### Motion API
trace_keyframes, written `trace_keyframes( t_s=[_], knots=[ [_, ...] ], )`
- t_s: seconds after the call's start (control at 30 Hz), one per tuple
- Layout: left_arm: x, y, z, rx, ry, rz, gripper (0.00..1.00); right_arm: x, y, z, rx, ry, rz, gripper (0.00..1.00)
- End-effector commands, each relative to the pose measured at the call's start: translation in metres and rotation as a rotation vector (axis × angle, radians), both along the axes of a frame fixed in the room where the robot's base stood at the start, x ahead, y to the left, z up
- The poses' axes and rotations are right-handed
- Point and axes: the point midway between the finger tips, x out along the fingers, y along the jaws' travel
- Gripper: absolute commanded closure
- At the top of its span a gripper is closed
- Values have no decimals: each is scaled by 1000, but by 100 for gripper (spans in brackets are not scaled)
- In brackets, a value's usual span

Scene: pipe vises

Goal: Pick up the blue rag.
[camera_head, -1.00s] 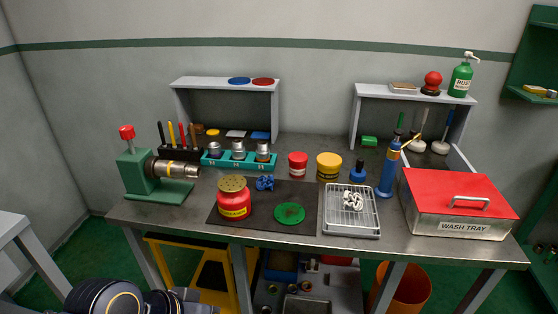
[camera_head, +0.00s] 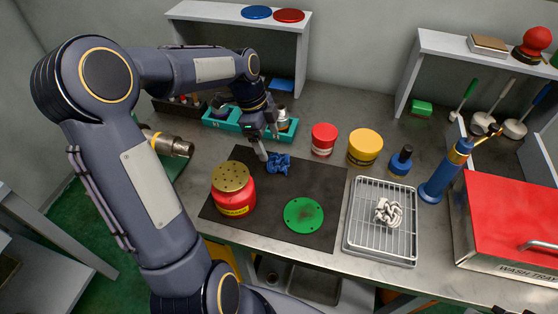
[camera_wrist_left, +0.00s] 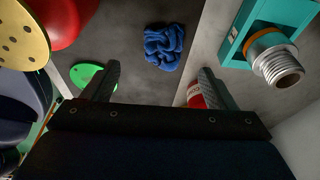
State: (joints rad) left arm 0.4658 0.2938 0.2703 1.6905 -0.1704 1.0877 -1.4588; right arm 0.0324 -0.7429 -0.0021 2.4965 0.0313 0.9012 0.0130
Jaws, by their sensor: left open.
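The blue rag (camera_head: 277,164) lies crumpled on the dark mat (camera_head: 327,222), behind the green disc and to the right of the red can. My left gripper (camera_head: 268,146) hangs just behind and above the rag, pointing down, and looks empty. In the left wrist view the rag (camera_wrist_left: 164,47) shows beyond the fingertips, between the lines of the two open fingers (camera_wrist_left: 157,80), with a gap to it. My right gripper is not in view.
A red can with a perforated lid (camera_head: 233,190) and a green disc (camera_head: 304,215) share the mat. A teal rack (camera_head: 222,121) with metal fittings stands behind the gripper. A red tin (camera_head: 324,139) and a yellow tin (camera_head: 365,147) stand right of the rag.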

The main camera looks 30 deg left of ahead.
Motion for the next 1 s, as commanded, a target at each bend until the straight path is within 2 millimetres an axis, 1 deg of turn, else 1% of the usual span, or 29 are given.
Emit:
trace_keyframes(
  t_s=[0.13,0.37,0.5,0.6,0.7,0.9,0.97,1.0],
  knots=[
    [4,-1,-14,-2,1,-29,20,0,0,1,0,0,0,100],
    [6,-10,-39,-4,3,-27,20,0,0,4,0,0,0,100],
    [8,-17,-59,-4,4,-28,20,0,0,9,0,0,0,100],
    [9,-19,-71,-2,1,-25,20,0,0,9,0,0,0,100],
    [10,-21,-77,-2,-1,-26,20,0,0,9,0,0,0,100],
    [10,-21,-77,-1,-2,-24,20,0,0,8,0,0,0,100],
    [10,-21,-77,-1,-2,-24,27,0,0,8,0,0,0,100],
    [10,-21,-77,-1,-2,-24,32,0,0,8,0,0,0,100]
  ],
)
